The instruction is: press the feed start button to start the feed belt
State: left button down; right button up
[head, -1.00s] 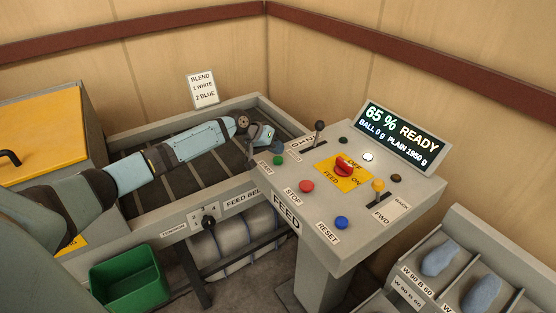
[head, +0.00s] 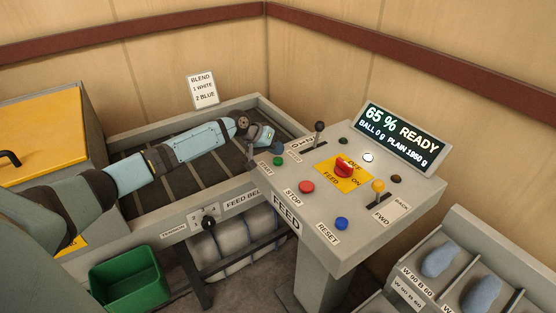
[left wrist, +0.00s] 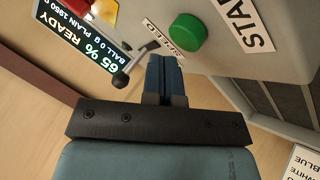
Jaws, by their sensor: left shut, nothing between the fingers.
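My left gripper (head: 274,144) reaches over the belt from the left, at the console's left edge just behind the button. Its blue fingers (left wrist: 165,72) are shut and empty. I cannot tell the exact height of the fingertips above the panel. My right gripper is not in view.
The speed lever (head: 318,132) stands close right of my left gripper. The red stop button (head: 306,187), blue reset button (head: 341,223) and red feed knob (head: 343,168) are on the same panel. The display (head: 400,133) reads 65% READY. The belt (head: 190,184) lies under my arm.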

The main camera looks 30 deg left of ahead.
aim_at(277, 158)
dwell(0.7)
pick_arm(q)
jog(key=shift+f, duration=0.4)
jog(key=shift+f+b, duration=0.35)
jog(key=shift+f, duration=0.2)
dwell(0.7)
jog(key=shift+r, duration=0.1)
jog(key=shift+r+p, duration=0.75)
jog(key=shift+r, duration=0.1)
notch_tip(277, 158, up, 5)
jog(key=p, duration=0.4)
